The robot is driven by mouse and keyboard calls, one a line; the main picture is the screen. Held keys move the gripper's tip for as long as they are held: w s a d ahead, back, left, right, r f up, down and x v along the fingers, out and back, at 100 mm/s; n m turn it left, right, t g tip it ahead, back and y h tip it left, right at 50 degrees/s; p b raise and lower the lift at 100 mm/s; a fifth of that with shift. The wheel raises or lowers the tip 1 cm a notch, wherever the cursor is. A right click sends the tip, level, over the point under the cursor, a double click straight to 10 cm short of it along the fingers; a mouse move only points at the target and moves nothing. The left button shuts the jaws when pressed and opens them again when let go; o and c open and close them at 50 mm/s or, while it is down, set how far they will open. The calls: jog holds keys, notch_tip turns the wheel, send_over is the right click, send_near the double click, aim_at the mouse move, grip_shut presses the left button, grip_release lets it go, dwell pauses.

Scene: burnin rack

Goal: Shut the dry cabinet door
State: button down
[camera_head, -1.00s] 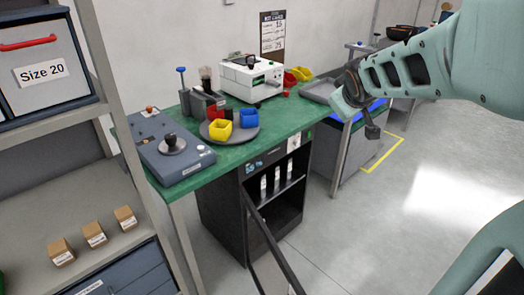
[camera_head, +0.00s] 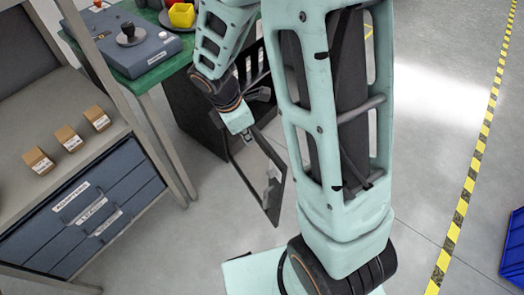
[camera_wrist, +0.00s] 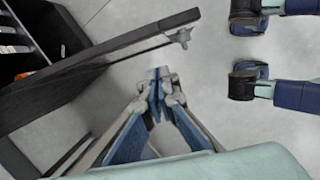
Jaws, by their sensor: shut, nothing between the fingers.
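The dry cabinet (camera_head: 192,118) is a dark box under the green bench, partly hidden by my arm. Its dark-framed glass door (camera_head: 250,170) stands wide open, swung out over the floor. In the wrist view the door (camera_wrist: 110,45) slants across the upper left, with a small grey handle (camera_wrist: 180,38) near its free end. Part of the cabinet's shelved inside shows at the far left. My gripper (camera_wrist: 160,76) is shut and empty, beside the door near the handle, over bare floor. I cannot tell whether it touches the door.
A shelf rack (camera_head: 130,110) with small brown boxes and blue drawers (camera_head: 90,220) stands at left. The green bench (camera_head: 125,55) holds a grey-blue device. A yellow-black floor stripe (camera_head: 465,190) and a blue bin (camera_head: 514,245) are at right. Floor between is clear.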

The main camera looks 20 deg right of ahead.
jog(key=d+f+b, duration=0.2)
jog(key=d+f, duration=0.3)
jog(key=f, duration=0.5)
jog(key=shift+d+f+n+g+b, duration=0.15)
jog(key=shift+f+n+g+b, duration=0.15)
jog(key=shift+f+n+b, duration=0.1)
jog(key=shift+d, duration=0.15)
